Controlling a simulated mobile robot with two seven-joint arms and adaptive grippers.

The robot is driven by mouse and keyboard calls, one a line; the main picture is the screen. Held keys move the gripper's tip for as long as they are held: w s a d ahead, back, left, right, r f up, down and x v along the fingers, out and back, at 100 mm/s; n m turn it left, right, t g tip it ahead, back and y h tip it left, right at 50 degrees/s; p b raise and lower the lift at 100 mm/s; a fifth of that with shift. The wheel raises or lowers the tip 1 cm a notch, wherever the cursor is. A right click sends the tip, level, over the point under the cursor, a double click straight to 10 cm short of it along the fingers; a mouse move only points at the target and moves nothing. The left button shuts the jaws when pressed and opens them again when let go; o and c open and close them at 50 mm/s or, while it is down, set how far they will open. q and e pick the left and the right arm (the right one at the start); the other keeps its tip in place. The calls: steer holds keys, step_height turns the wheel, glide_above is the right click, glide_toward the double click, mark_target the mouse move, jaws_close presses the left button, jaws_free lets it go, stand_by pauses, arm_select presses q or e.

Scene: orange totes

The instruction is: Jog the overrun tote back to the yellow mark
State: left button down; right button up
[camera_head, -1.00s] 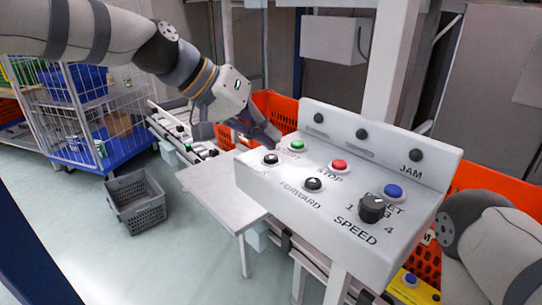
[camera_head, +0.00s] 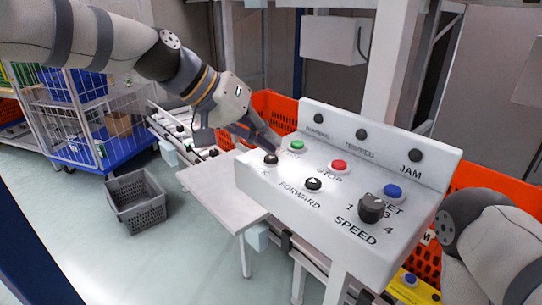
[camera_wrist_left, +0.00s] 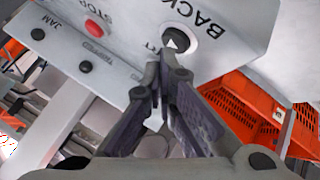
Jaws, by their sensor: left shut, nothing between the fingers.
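My left gripper (camera_head: 272,148) is shut and empty. Its fingertips are just above the black BACK button (camera_head: 270,158) on the white control panel (camera_head: 290,185). In the left wrist view the closed fingertips (camera_wrist_left: 168,68) are close to the BACK button (camera_wrist_left: 176,39), which has a white arrow; I cannot tell whether they touch it. One orange tote (camera_head: 275,103) stands behind the panel and another (camera_head: 490,182) is at the right. I cannot tell which is the overrun one.
The panel also has a green button (camera_head: 297,145), a red STOP button (camera_head: 339,166), a black FORWARD button (camera_head: 313,184), a blue button (camera_head: 393,191) and a SPEED knob (camera_head: 372,208). A grey crate (camera_head: 137,203) is on the floor.

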mark_target(268, 156)
arm_select(q)
steer(key=shift+f, duration=0.5)
stand_by(0.8)
steer(key=shift+r, duration=0.9)
arm_select(e)
steer(key=shift+w+r, duration=0.3)
arm_select(q)
step_height(268, 156, up, 3)
steer(key=shift+f+p, duration=0.1)
steer(key=shift+p, duration=0.4)
steer(key=shift+r, duration=1.15)
arm_select(e)
steer(key=shift+w+r+t, duration=0.4)
steer(key=shift+w+r, duration=0.1)
steer(key=shift+w, duration=0.05)
